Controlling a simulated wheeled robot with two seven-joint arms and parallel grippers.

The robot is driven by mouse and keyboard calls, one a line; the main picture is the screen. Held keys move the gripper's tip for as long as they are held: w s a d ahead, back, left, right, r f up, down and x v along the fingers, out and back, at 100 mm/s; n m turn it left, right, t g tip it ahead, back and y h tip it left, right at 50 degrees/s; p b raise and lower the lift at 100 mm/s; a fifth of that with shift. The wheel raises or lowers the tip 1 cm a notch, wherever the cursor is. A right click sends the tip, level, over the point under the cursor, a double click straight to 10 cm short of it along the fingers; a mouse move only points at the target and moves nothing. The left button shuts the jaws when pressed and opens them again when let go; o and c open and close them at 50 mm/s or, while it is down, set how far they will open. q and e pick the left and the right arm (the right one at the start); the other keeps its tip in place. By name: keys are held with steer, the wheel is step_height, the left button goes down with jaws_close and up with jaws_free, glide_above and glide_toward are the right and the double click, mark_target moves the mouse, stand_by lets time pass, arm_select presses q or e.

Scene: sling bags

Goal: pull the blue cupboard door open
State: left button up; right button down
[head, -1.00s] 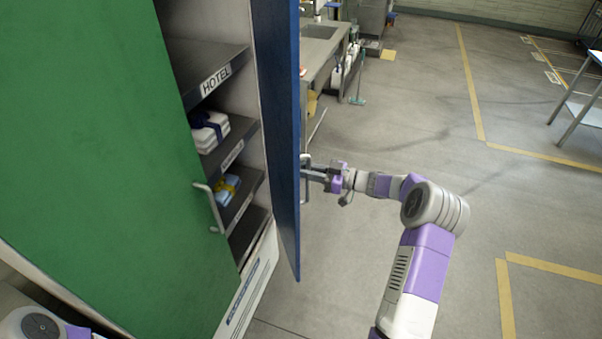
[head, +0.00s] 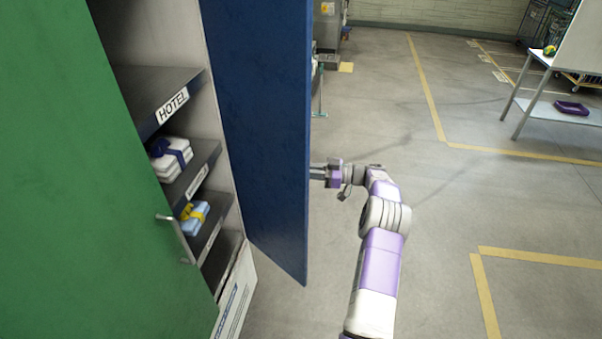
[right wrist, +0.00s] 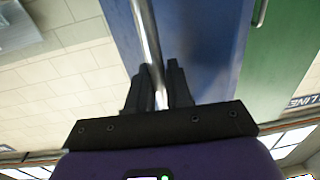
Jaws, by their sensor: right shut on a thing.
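The blue cupboard door (head: 262,120) stands swung out from the cupboard, with its broad inner face showing in the head view. My right gripper (head: 316,172) is at the door's outer side, and its fingertips are hidden behind the door edge there. In the right wrist view the gripper (right wrist: 157,88) is shut on the metal door handle (right wrist: 146,40), a bar that runs between its two dark fingers. The blue door also shows behind the handle in that view (right wrist: 205,50). My left gripper is in neither view.
The green door (head: 80,170) with its metal handle (head: 176,238) covers the cupboard's left part. Shelves hold a white bundle (head: 170,157) and a light-blue bundle (head: 193,217). A table (head: 560,110) stands far right. The floor right of my arm is clear.

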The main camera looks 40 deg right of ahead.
steer(key=shift+w+a+r, duration=0.2)
steer(key=shift+w+r, duration=0.05)
steer(key=c, duration=1.4)
jaws_free()
steer(key=shift+c, duration=0.2)
steer(key=shift+o, duration=1.3)
steer(key=shift+w+a+f, duration=0.1)
steer(key=shift+w+f, duration=0.05)
steer(key=shift+w, duration=0.1)
steer(key=v, duration=0.7)
steer(key=shift+s+d+b, duration=0.25)
steer(key=shift+s+b, duration=0.05)
